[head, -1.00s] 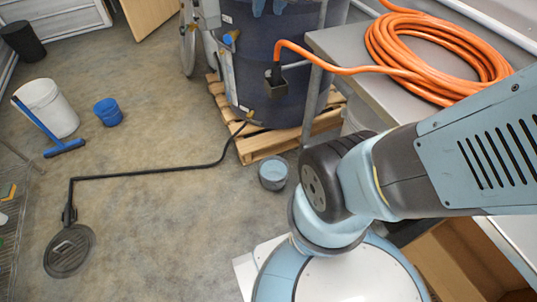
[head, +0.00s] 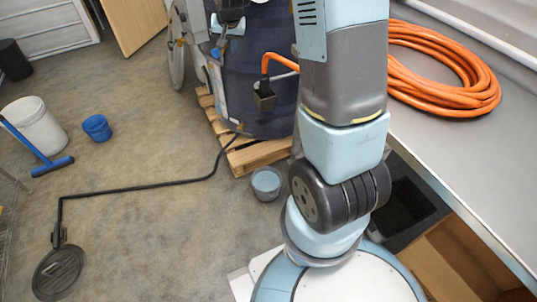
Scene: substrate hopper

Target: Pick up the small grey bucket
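The small grey bucket (head: 266,184) stands upright on the concrete floor in the head view, just in front of the wooden pallet and left of my arm. Its open top faces up and the inside looks bluish grey. My arm rises across the middle right of the view and leaves it at the top edge. Nothing covers the bucket.
A dark blue hopper tank stands on a pallet (head: 258,154). A black hose (head: 140,188) runs to a round floor disc (head: 59,272). A blue bucket (head: 97,127), white bucket (head: 36,125) and blue squeegee (head: 52,165) are left. Orange hose (head: 450,75) lies on the right bench.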

